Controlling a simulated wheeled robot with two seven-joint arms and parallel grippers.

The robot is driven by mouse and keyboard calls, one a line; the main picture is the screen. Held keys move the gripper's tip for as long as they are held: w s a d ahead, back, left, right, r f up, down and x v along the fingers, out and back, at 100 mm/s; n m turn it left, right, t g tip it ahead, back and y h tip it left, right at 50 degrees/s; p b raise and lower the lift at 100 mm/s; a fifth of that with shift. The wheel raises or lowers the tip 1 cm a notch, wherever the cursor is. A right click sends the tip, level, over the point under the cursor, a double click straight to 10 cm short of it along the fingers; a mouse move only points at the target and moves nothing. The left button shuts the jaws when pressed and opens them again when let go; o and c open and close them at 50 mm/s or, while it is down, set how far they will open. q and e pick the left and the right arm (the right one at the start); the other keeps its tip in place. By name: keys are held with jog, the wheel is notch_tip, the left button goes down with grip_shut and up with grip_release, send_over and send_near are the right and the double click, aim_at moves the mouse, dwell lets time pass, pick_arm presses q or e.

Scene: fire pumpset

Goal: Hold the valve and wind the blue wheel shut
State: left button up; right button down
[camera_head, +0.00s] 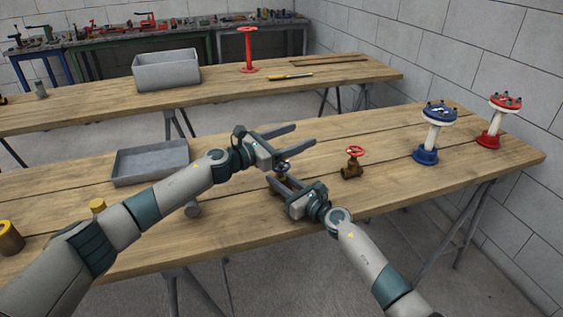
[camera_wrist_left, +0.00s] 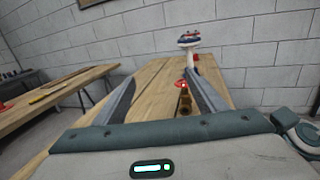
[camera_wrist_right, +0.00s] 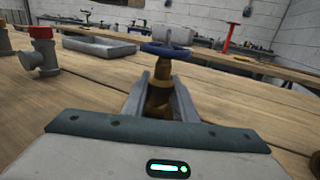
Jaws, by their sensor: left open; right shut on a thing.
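The brass valve with a blue wheel stands on the front bench. Its blue wheel (camera_head: 283,167) shows just below my left gripper in the head view, with the body mostly hidden. In the right wrist view the blue wheel (camera_wrist_right: 166,50) sits above the brass body (camera_wrist_right: 158,100). My right gripper (camera_head: 279,181) is shut on that body, one finger on each side, below the wheel. My left gripper (camera_head: 302,135) is open and empty, above and slightly beyond the wheel, its fingers pointing right. In the left wrist view its fingers (camera_wrist_left: 165,92) are spread wide.
A brass valve with a red wheel (camera_head: 354,162) stands to the right. Farther right are a blue post (camera_head: 431,140) and a red post (camera_head: 490,128). A shallow grey tray (camera_head: 150,162) is on the left. A red-capped fitting (camera_wrist_right: 42,50) shows left in the right wrist view.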

pick_arm(q)
jog(key=f+n+t+y, duration=0.2)
jog(key=t, duration=0.1)
jog(key=n+t+y, duration=0.5)
jog(key=n+y, duration=0.4)
jog(key=y, duration=0.3)
send_near(279, 171)
jog(key=shift+w+r, duration=0.2)
jog(key=shift+w, duration=0.25)
jog(key=shift+w, duration=0.15)
jog(key=w, duration=1.1)
jog(key=shift+w+d, duration=0.4)
jog(key=shift+c, duration=0.4)
jog(key=c, duration=1)
